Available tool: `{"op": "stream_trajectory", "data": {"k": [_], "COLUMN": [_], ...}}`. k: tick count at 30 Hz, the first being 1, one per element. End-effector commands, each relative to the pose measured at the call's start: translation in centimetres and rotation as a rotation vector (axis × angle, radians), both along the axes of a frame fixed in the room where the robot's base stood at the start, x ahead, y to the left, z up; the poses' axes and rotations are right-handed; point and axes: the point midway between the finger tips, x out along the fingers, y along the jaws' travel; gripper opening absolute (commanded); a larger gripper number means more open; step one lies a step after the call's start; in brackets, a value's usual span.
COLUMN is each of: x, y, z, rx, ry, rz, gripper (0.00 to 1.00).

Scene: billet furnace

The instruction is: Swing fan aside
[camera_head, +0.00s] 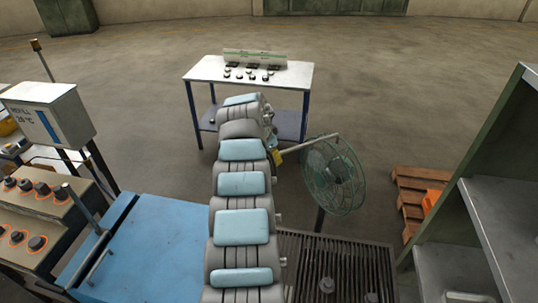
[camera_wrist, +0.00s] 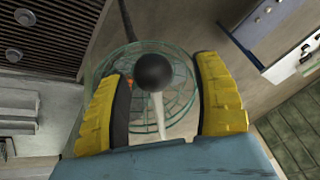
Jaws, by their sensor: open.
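The fan (camera_head: 335,176) is a round green wire cage on a dark post, to the right of my arm. A pale handle rod (camera_head: 308,143) runs from the fan's top towards my gripper (camera_head: 278,157), whose yellow fingers are small in the head view. In the wrist view, my gripper (camera_wrist: 164,68) is open. The handle's black ball knob (camera_wrist: 154,72) shows between its two yellow fingers, with visible gaps on both sides. The fan cage (camera_wrist: 180,104) lies behind the knob. How deep the knob sits between the fingers is unclear.
A white-topped table (camera_head: 205,70) with small dark items stands beyond my arm. A wooden pallet (camera_head: 410,187) with an orange object is right of the fan. A shelf rack (camera_head: 500,205) fills the right side. A control console (camera_head: 35,215) stands left. A floor grate (camera_head: 345,255) lies in front.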

Motion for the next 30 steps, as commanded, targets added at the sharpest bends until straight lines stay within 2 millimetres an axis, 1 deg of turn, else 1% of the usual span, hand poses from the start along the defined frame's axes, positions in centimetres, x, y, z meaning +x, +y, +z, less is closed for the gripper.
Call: {"op": "stream_trajectory", "data": {"k": [9, 17, 25, 30], "x": [-0.7, -1.7, -3.1, -4.0], "y": [0.1, 0.6, 1.2, 1.5], "z": [1.0, 3.5, 7.0, 8.7], "rx": [-0.002, -0.001, 0.000, -0.001], "ry": [0.000, -0.002, -0.004, 0.000], "rz": [0.000, 0.002, 0.001, 0.002], "gripper": [0.66, 0.66, 0.66, 0.66]}}
